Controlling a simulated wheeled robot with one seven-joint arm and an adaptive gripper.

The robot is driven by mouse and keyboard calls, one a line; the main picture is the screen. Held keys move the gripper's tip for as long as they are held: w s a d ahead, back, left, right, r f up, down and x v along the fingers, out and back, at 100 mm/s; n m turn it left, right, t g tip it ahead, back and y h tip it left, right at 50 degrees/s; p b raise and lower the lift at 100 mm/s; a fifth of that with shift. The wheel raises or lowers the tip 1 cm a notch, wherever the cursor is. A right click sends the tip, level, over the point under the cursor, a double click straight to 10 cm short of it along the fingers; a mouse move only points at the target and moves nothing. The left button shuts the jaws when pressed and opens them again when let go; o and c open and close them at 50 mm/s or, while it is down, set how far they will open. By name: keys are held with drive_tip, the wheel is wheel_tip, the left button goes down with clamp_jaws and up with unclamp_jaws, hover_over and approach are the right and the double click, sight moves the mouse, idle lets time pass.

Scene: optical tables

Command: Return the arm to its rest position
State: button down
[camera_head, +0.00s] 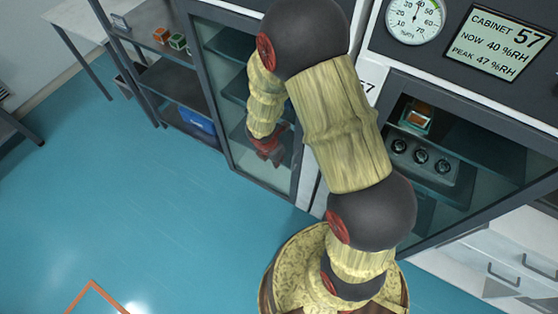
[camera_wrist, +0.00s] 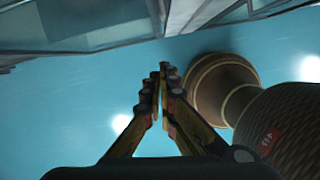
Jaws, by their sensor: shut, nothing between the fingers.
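My arm, with pale wood-like links and dark round joints, rises from my base in the head view and bends over at the top. My gripper (camera_head: 268,150) hangs down at its end in front of the glass cabinet door (camera_head: 225,75). In the wrist view my gripper (camera_wrist: 162,72) is shut, its fingertips together, with nothing between them. Below the fingertips the wrist view shows bare blue floor. My own round base shows right of the fingers there.
A cabinet (camera_head: 475,100) with a dial (camera_head: 415,15) and a "CABINET 57" display (camera_head: 497,42) stands at right, close to my arm. A shelf unit (camera_head: 165,50) with small boxes and a blue bin (camera_head: 197,122) stands left. The blue floor (camera_head: 130,190) at left is mostly clear.

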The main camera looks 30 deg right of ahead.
drive_tip(key=shift+s+a+r, duration=0.1)
drive_tip(key=shift+a+r, duration=0.05)
drive_tip(key=shift+r, duration=0.15)
